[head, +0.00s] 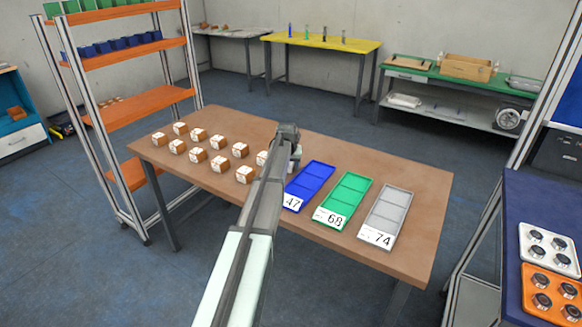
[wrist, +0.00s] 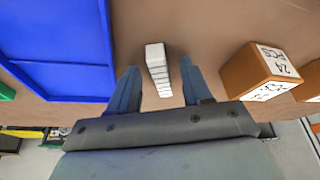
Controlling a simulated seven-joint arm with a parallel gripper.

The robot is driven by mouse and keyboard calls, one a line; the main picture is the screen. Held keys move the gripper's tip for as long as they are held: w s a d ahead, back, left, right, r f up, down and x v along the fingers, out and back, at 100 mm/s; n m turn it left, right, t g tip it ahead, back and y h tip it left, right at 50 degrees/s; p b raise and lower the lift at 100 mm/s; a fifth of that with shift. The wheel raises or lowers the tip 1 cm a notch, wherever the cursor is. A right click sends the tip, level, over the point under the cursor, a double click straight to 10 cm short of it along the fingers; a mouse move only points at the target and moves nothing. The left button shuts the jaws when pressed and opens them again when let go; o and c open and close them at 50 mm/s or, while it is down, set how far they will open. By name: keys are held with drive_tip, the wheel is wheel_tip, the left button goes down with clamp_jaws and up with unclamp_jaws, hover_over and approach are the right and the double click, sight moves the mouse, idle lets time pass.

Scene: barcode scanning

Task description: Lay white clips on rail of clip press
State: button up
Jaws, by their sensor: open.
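My gripper (head: 290,160) is over the middle of the brown table, between the boxes and the blue tray. In the wrist view my gripper (wrist: 158,66) is open, one finger on each side of a white ribbed piece (wrist: 156,62), with gaps on both sides. I cannot tell whether this piece is a white clip or a stack of them; in the head view my arm hides it. I see no clip press or rail in either view.
Several brown-and-white labelled boxes (head: 219,163) stand left of my gripper; one box (wrist: 262,72) is close to the right finger. The blue (head: 310,184), green (head: 346,197) and grey (head: 386,212) trays lie to the right. Orange shelving (head: 150,108) stands left of the table.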

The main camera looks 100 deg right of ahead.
sight(290, 166)
drive_tip(key=shift+c, duration=0.3)
clamp_jaws()
wheel_tip(290, 166, up, 10)
idle(0.8)
